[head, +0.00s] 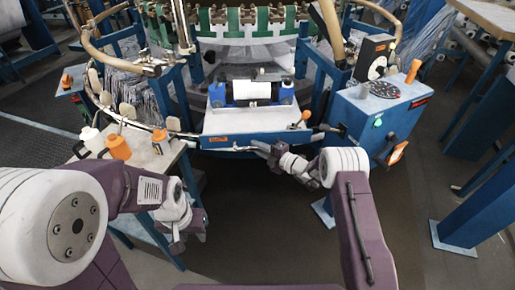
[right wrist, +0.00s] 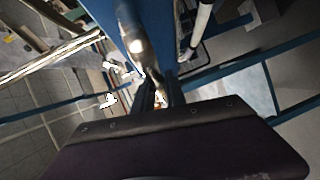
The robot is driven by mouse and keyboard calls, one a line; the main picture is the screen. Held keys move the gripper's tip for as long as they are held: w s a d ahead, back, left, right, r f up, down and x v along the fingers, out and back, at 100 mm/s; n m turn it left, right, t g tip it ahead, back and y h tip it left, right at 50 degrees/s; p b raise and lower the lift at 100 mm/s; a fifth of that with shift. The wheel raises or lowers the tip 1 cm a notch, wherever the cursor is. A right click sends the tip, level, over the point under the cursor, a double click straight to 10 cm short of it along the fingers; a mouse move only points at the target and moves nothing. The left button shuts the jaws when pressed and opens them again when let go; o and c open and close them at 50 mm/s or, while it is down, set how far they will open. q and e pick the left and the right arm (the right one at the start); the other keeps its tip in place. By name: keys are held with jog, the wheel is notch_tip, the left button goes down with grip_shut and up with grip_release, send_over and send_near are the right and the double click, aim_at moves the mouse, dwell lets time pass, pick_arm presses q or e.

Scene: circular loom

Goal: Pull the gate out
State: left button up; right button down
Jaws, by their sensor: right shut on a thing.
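The blue front panel (head: 228,141) with an orange label, apparently the gate, runs across the loom's front below a pale sloping plate. My right gripper (head: 257,146) reaches up to this panel's right part and is shut on a thin bar at its front edge. The wrist hides part of the grip. In the right wrist view, the dark fingers (right wrist: 157,92) are close together beside a blue beam (right wrist: 122,28) with a shiny round end. My left gripper (head: 177,246) hangs low at the left, away from the panel; its jaws are too small to read.
A small table (head: 170,157) with white and orange bottles stands at the left, close to my left arm. A blue control box (head: 375,115) with a dial stands right of the panel. A white roll (head: 252,90) sits above the panel. The floor in front is clear.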

jog(key=shift+s+a+f, duration=0.1)
jog(key=shift+s+f, duration=0.1)
jog(key=shift+f, duration=0.05)
jog(key=c, duration=1.4)
grip_release()
jog(key=shift+o, duration=0.2)
jog(key=shift+s+r, duration=0.15)
jog(key=shift+r, duration=0.05)
jog(key=shift+d, duration=0.2)
jog(key=p+v, duration=0.2)
jog(key=v, duration=0.6)
jog(key=shift+s+d, duration=0.25)
jog(key=shift+d, duration=0.05)
